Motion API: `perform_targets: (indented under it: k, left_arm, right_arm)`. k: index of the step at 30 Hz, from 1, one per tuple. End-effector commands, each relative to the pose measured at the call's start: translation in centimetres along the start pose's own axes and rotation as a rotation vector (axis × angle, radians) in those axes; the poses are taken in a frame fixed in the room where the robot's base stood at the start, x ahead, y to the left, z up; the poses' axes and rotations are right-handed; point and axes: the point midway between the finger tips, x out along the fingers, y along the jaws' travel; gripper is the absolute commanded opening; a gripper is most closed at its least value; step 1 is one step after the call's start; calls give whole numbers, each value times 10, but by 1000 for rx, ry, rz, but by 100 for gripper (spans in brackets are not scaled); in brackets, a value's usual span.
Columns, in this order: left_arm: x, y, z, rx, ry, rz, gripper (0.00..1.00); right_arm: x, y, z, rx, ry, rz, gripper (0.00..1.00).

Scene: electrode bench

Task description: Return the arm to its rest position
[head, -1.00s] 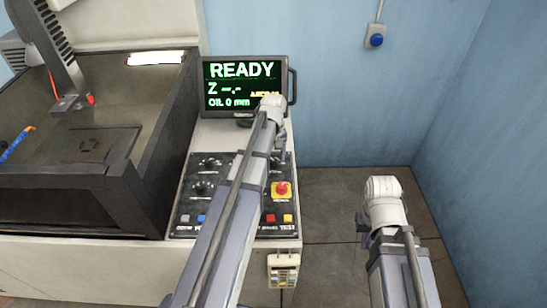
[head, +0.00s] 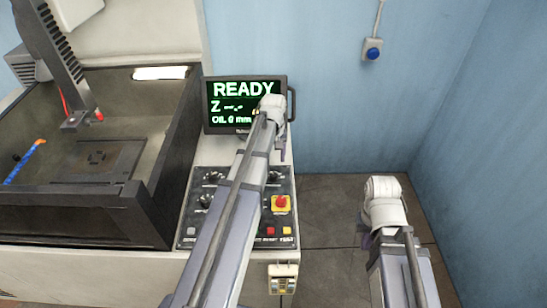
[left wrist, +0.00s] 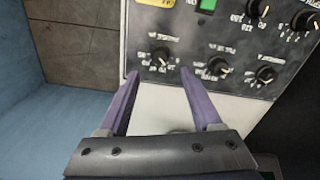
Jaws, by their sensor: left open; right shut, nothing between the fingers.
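My left arm (head: 232,205) reaches forward over the control panel (head: 198,226), its wrist (head: 270,105) in front of the lower right of the monitor (head: 212,125). Only a little of my left gripper (head: 281,153) shows below that wrist. In the left wrist view, my left gripper (left wrist: 160,73) has two purple fingers apart with nothing between them, over the panel's knob area and a pale surface. My right arm (head: 405,275) is at the lower right, in front of the floor. Its gripper (head: 365,238) is mostly hidden behind the wrist, with only a small dark piece showing.
A machine tank (head: 110,215) with dark walls stands at the left, a vertical column (head: 58,60) above it. A red emergency knob (head: 281,203) stands up from the panel beside my left arm. A wall button (head: 373,50) is at the upper right. Floor (head: 325,210) right of the bench is clear.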

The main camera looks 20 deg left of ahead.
Motion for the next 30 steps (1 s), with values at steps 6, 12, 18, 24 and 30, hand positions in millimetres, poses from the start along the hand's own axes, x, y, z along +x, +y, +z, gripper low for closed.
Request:
perform_targets:
  k: [6,12,18,24,30]
  left_arm:
    - [0,0,0,0,0,0,66]
    - [6,12,25,71,-1,-7,66]
    - [25,50,128,401,-2,-42,66]
    - [40,66,227,755,-3,-82,66]
    - [48,65,283,976,-3,-109,66]
  right_arm:
    - [0,0,0,0,0,0,0]
    - [6,0,0,0,0,0,0]
    - [25,-2,-2,0,0,0,0]
    - [41,-4,-2,-1,0,0,0]
    - [49,-5,-3,-1,0,1,0]
